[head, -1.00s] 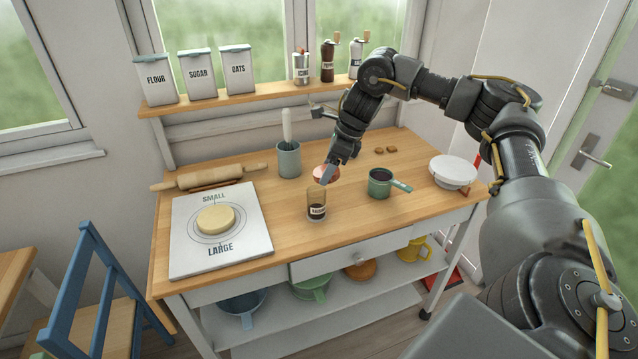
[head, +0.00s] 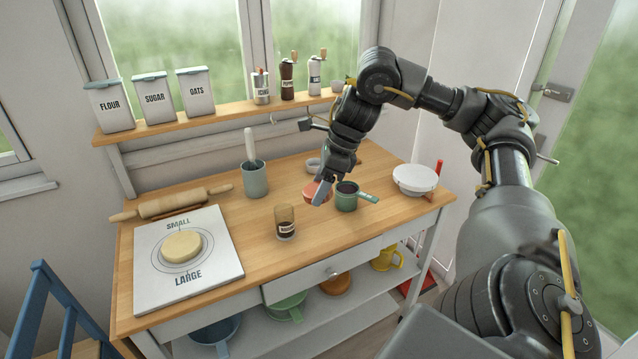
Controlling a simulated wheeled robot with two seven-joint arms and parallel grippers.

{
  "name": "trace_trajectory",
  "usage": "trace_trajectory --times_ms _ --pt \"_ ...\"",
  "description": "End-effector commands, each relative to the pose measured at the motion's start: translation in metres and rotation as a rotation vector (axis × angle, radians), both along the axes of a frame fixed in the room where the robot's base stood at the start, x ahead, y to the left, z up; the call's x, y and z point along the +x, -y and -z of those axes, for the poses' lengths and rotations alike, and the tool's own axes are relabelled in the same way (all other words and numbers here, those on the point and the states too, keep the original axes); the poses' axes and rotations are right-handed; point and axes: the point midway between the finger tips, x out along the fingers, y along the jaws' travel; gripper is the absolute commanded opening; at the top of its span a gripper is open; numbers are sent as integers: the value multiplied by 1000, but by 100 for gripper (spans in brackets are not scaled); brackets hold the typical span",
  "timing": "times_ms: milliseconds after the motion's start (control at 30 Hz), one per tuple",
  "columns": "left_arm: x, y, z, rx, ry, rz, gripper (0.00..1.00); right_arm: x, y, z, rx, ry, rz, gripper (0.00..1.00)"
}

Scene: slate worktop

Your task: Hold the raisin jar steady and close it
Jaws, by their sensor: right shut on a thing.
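The raisin jar (head: 285,222) is a small clear glass jar with a dark filling low down and a white label. It stands upright near the front middle of the worktop, and no gripper touches it. My right gripper (head: 319,196) is to the right of the jar and a little behind it. It is shut on a round reddish lid (head: 311,191), apart from the jar; the fingers hide part of the lid. My left gripper is not in view.
A green mug (head: 347,196) stands close to the right of my right gripper. A grey crock (head: 255,178) with a whisk is behind the jar. A white board (head: 150,279) with dough lies left. The worktop around the jar is clear.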

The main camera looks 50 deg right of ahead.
Motion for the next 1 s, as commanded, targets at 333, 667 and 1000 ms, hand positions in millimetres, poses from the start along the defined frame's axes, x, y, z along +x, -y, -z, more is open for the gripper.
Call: trace_trajectory --times_ms 333,667,1000 --pt "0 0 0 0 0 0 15 15 -61 70 4 -14 -440 43" --pt "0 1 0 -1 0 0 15 -21 -193 207 8 -5 -1278 43" --pt "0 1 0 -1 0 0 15 -48 -234 246 1 1 -1523 43"
